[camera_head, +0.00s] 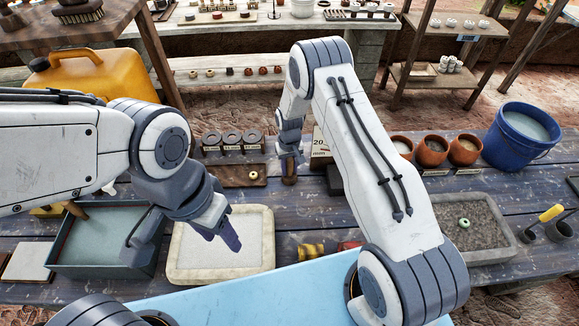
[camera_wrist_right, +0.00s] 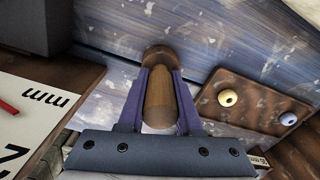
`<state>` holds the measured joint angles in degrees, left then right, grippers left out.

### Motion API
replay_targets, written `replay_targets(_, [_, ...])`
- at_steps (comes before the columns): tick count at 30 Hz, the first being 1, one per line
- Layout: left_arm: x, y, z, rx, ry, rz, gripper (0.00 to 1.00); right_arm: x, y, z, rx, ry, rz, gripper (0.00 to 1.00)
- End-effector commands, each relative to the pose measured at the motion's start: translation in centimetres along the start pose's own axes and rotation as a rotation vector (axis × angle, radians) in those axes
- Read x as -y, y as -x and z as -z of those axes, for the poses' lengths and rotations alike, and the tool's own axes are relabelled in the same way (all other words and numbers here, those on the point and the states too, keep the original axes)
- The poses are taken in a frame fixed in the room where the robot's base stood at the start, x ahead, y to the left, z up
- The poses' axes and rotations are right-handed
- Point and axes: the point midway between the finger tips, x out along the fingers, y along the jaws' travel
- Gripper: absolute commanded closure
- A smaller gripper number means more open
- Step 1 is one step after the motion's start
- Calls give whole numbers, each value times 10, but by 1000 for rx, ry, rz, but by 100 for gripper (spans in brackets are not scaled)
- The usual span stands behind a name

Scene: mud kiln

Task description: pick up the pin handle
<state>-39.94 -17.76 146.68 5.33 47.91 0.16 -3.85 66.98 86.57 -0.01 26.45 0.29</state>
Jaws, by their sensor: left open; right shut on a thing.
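The pin handle (camera_wrist_right: 158,100) is a brown wooden piece with a rounded, wider end, and it sits between the two purple fingers of my right gripper (camera_wrist_right: 161,78) in the right wrist view. My right gripper (camera_head: 289,150) is shut on it. In the head view, the pin handle (camera_head: 289,171) shows below the fingers, roughly upright at the blue table; I cannot tell whether it touches the table. My left gripper (camera_head: 222,232) is open and empty above the pale tray; its fingers partly hide one another.
A wooden block with small beads (camera_wrist_right: 258,101) lies close to the right of the handle in the wrist view. A pale sand tray (camera_head: 250,255), a dark green tray (camera_head: 85,268), clay pots (camera_head: 431,151) and a blue bucket (camera_head: 520,138) stand on the table.

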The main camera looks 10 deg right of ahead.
Motion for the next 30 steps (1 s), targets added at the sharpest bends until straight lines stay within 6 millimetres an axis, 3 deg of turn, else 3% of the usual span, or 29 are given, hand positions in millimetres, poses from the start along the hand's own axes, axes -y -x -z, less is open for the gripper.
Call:
replay_targets(8, [0,-7,0,0,0,0,50,0,10,1,-1,0,0,100])
replay_targets(14, [2,-22,-1,0,-1,0,50,0,38,2,-6,0,0,100])
replay_targets(21, [3,-39,-2,0,-2,0,50,-46,69,-25,-2,-5,0,100])
replay_targets(30, [4,-52,-3,0,-3,0,50,-86,98,-48,-3,-4,0,100])
